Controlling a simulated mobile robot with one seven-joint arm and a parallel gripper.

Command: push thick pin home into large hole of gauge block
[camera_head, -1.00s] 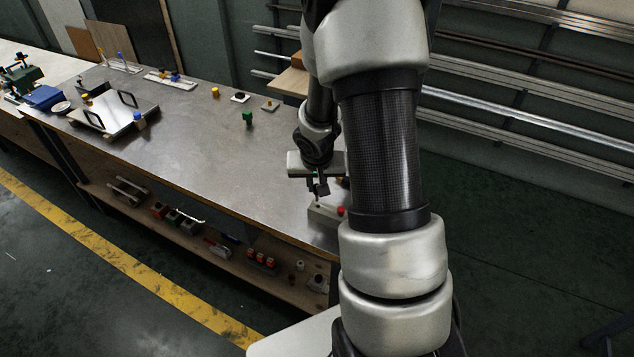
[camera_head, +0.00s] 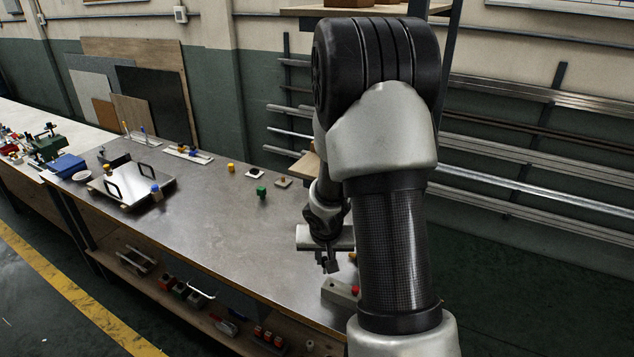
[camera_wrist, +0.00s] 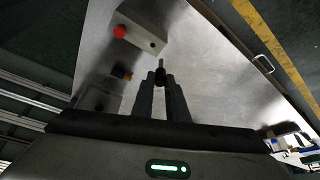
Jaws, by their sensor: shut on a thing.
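The gauge block (camera_head: 338,289) is a pale grey block on the near right end of the bench, partly hidden by my arm. A red knob (camera_head: 355,290) stands on it. In the wrist view the block (camera_wrist: 146,40) and red knob (camera_wrist: 120,32) lie ahead and to the left of the fingers. My gripper (camera_wrist: 160,84) is shut on a pin (camera_wrist: 160,74) with a dark body and a thin grey end. In the head view my gripper (camera_head: 328,264) is just above the block. I cannot tell whether the pin touches the block, and no open hole is clear.
A small dark and yellow piece (camera_wrist: 121,73) lies on the bench close to the left finger. A green knob (camera_head: 262,192) and a yellow knob (camera_head: 231,168) stand farther back. A metal plate with black handles (camera_head: 133,186) is at left. The middle of the bench (camera_head: 215,225) is clear.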

